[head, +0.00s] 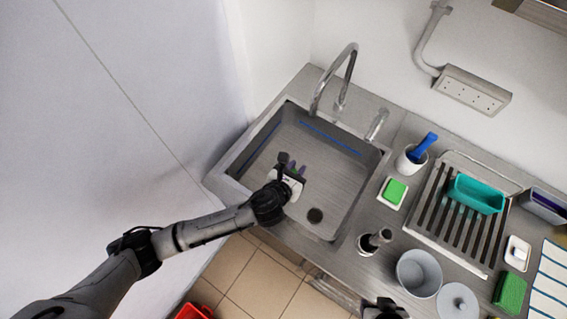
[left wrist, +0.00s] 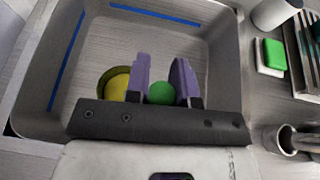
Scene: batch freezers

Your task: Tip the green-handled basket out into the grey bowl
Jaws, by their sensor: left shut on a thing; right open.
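My left gripper (head: 294,170) is over the sink, its purple fingers pointing towards the back. In the left wrist view its fingers (left wrist: 161,82) are closed on a rounded green part (left wrist: 161,93), which looks like the basket's green handle. A yellow, round-edged thing (left wrist: 113,84) shows beside the left finger; I cannot tell whether it belongs to the basket. The rest of the basket is hidden by the gripper. The grey bowl (head: 405,272) stands on the counter right of the sink, apart from the left gripper. My right gripper (head: 383,306) is partly in view at the bottom edge, open.
The sink (head: 335,215) has a tall faucet (head: 350,65) at its back. Right of it are a white cup with a blue brush (head: 411,158), a green sponge (head: 395,191), a dark-topped holder (head: 374,240), a grey lid (head: 457,301) and a slatted rack (head: 440,225) with a teal tub (head: 477,194).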

